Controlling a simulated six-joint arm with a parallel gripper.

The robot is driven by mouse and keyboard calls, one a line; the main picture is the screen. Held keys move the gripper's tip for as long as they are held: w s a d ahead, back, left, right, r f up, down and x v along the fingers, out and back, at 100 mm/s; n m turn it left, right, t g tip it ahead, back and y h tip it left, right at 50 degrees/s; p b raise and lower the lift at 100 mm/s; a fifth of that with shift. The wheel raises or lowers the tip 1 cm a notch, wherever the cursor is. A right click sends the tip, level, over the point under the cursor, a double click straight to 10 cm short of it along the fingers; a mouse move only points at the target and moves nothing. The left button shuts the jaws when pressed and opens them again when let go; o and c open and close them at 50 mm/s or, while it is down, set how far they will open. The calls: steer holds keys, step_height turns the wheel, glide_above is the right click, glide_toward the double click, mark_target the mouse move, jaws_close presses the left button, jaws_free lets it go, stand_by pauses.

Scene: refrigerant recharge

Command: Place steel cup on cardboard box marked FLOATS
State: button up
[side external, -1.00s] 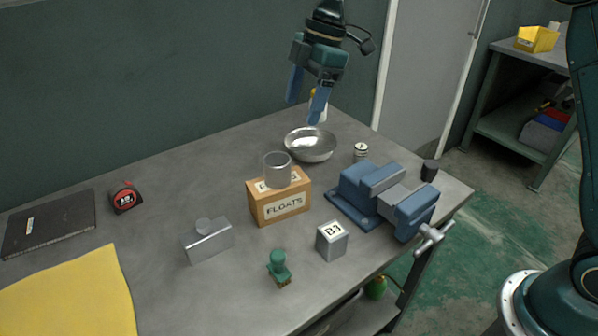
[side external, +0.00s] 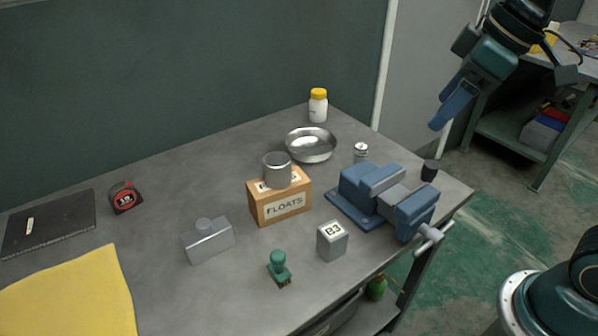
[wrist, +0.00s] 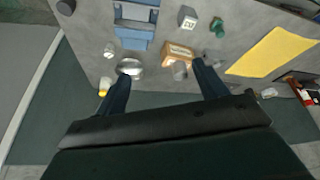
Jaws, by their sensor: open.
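The steel cup (side external: 277,171) stands upright on top of the cardboard box marked FLOATS (side external: 283,207), near the middle of the bench. In the wrist view the cup (wrist: 180,71) shows beside the box (wrist: 176,55), partly close to one finger in the picture. My gripper (side external: 447,112) is high at the upper right, past the bench's right side, well apart from the cup and box. Its fingers also show spread apart and empty in the wrist view (wrist: 160,85).
A metal bowl (side external: 311,146) and a yellow-capped bottle (side external: 318,106) stand behind the box. A blue vise (side external: 385,198) is to its right. A grey B3 block (side external: 332,241), a green stamp (side external: 279,268) and a metal block (side external: 208,241) stand in front.

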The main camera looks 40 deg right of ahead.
steer(key=s+d+f+m, duration=0.2)
steer(key=s, duration=0.3)
steer(key=s+d+f+m+t+h, duration=0.1)
steer(key=s+d+f+m, duration=0.1)
steer(key=s, duration=0.2)
steer(key=shift+s+d+f+m, duration=0.25)
steer(key=shift+s+f+m, duration=0.15)
